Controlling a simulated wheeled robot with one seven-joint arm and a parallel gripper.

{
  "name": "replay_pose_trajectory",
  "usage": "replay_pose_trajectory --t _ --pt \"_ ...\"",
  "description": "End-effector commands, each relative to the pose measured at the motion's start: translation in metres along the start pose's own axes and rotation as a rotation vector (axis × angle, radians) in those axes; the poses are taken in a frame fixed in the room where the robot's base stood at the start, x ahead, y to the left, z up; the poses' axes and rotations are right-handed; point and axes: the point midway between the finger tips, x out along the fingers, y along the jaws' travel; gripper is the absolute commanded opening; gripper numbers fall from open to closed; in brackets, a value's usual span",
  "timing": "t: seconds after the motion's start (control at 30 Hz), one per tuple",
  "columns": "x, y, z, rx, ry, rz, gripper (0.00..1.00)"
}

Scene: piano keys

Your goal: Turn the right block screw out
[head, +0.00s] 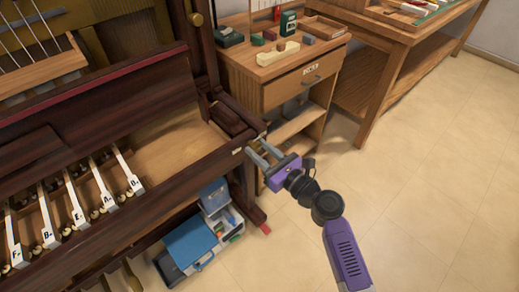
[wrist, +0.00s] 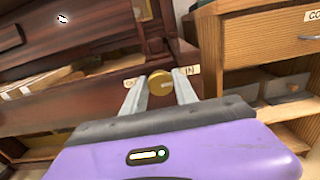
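The right block (head: 232,118) is dark wood at the right end of the piano's key bed. Its screw, a round brass knob (wrist: 160,83), shows head-on in the wrist view, with a pale label partly hidden on its left and an "IN" label (wrist: 189,70) on its right. My gripper (head: 257,148) is level with the front of the block, its two grey fingers apart. In the wrist view my gripper (wrist: 160,90) has one finger on each side of the knob. I cannot tell whether the fingers touch it.
White lettered keys (head: 88,205) lie to the left in the piano. A wooden cabinet (head: 290,92) with small items on top stands behind my gripper. A blue toolbox (head: 190,243) sits on the floor below. The floor (head: 430,180) at right is clear.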

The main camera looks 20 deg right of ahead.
Motion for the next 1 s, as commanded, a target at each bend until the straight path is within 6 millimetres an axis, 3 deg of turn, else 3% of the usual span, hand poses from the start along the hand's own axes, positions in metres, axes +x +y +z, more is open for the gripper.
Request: replay_pose_trajectory --t 0.03,0.13,0.57,1.0 --pt "-0.0001 -0.0001 0.0 0.0 0.0 0.0 0.19" --pt "-0.0002 -0.0002 0.0 0.0 0.0 0.0 0.0" --pt "-0.0001 0.0007 -0.0011 -0.084 0.0 0.001 0.0" --pt "-0.0002 0.0022 -0.0032 -0.452 -0.001 0.002 0.0"
